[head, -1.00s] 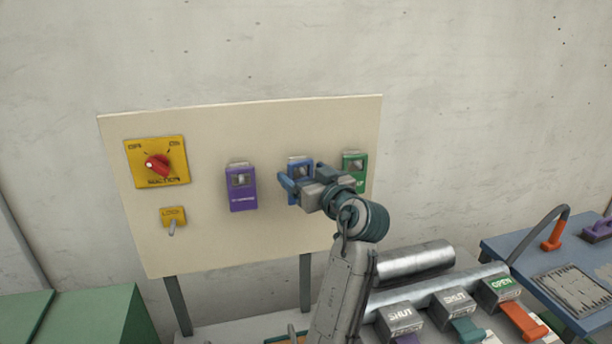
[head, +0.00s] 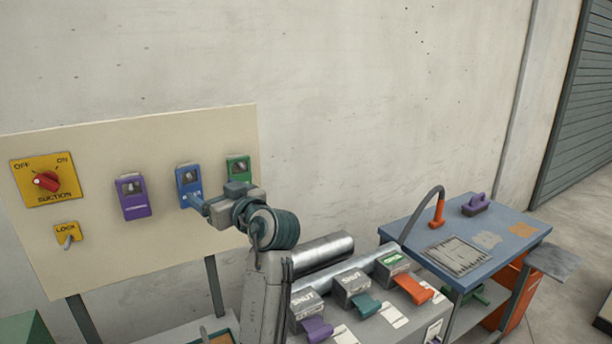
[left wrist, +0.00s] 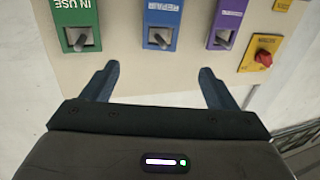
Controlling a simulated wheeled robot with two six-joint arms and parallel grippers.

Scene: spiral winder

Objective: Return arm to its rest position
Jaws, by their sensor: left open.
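My left gripper (head: 212,194) is open and empty in front of the cream panel (head: 90,150), just below and right of the blue switch box (head: 189,180). In the left wrist view, the two fingers (left wrist: 160,72) are spread apart with nothing between them. The wrist view shows the panel upside down, with the blue box (left wrist: 161,22) beyond the gap, the green "IN USE" box (left wrist: 78,20) to the left and the purple box (left wrist: 229,22) to the right. My right gripper is in neither view.
A yellow suction dial plate (head: 45,180) and a lock switch (head: 67,236) are on the panel's left. A machine (head: 385,318) with purple, teal and orange levers stands lower right.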

